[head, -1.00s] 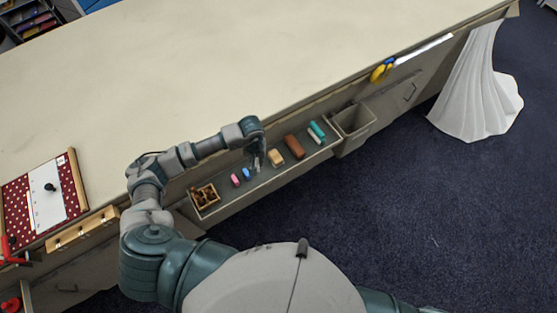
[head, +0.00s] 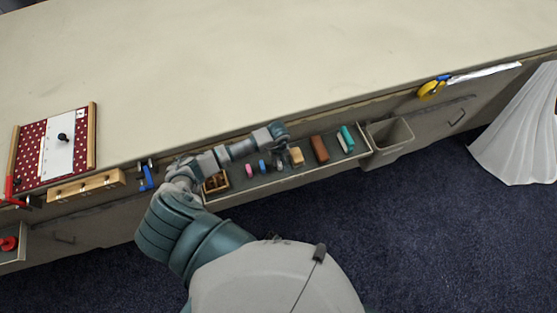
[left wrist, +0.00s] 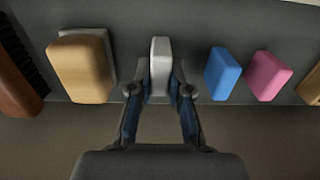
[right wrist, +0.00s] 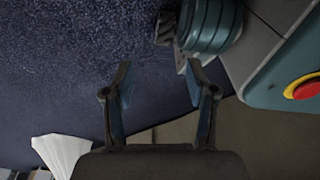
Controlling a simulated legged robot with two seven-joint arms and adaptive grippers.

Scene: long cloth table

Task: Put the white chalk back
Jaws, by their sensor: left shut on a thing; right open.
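The white chalk (left wrist: 160,68) stands out pale between the fingers of my left gripper (left wrist: 160,92) in the left wrist view. The gripper is shut on it. In the head view my left gripper (head: 279,160) is low over the narrow tray (head: 300,178) along the table's front side. The chalk is between the blue chalk (left wrist: 222,73) and a tan block (left wrist: 80,68). The pink chalk (left wrist: 268,76) lies beyond the blue one. I cannot tell whether the white chalk touches the tray floor. My right gripper (right wrist: 158,85) is open and empty above the dark carpet.
The tray also holds a small wooden box (head: 215,182), a brown eraser (head: 320,149) and a teal-and-white piece (head: 346,138). An empty grey bin (head: 389,135) hangs at the tray's right end. A red dotted board (head: 30,150) lies at the left. The tabletop is largely clear.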

